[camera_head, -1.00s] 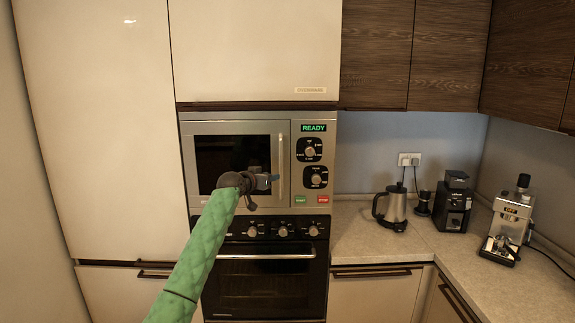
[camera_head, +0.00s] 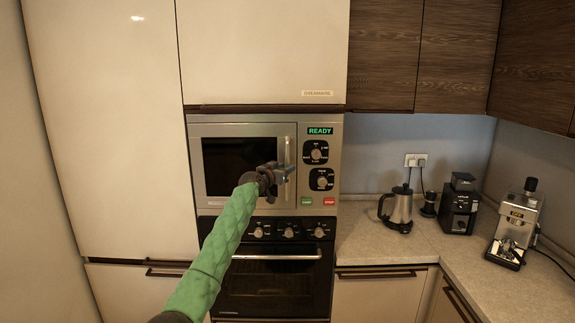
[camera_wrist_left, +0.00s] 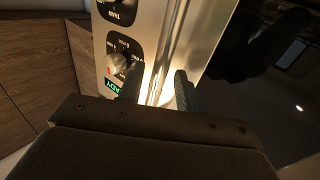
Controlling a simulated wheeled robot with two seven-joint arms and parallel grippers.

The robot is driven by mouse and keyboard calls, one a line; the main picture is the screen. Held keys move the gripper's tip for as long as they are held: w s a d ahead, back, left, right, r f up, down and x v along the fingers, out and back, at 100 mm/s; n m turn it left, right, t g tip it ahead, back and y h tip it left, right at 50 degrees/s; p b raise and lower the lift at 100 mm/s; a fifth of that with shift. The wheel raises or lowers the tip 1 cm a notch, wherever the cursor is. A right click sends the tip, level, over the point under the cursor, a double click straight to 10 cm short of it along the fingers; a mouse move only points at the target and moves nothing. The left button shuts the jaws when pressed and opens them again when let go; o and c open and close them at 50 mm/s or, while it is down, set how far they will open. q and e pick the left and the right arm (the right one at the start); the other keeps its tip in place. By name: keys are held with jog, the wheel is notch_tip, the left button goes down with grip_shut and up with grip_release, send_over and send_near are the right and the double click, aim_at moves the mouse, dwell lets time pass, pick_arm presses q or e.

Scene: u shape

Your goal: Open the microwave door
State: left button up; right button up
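The microwave (camera_head: 265,165) is built into the wall unit, and its door (camera_head: 225,200) is shut against the front. Its upright metal handle (camera_head: 287,145) runs along the door's right edge. My left gripper (camera_head: 285,172) is at the handle's mid-height. In the left wrist view, the two dark fingers (camera_wrist_left: 160,88) stand apart on either side of the bright handle strip (camera_wrist_left: 155,85). A gap shows between the fingers, so the gripper is open. My gripper's body hides part of the door and handle in the head view. My right gripper is not in view.
An oven (camera_head: 270,285) with a bar handle sits just below the microwave. Control knobs (camera_head: 316,152) and a READY display lie right of the handle. A counter (camera_head: 385,250) at right holds a kettle (camera_head: 397,210), a grinder (camera_head: 460,205) and a coffee machine (camera_head: 516,222).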

pick_arm(q)
jog(key=shift+x, duration=0.95)
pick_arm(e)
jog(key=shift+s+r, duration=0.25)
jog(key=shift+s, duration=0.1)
pick_arm(q)
jog(key=shift+f, duration=0.1)
grip_shut()
jog(key=shift+s+f, duration=0.1)
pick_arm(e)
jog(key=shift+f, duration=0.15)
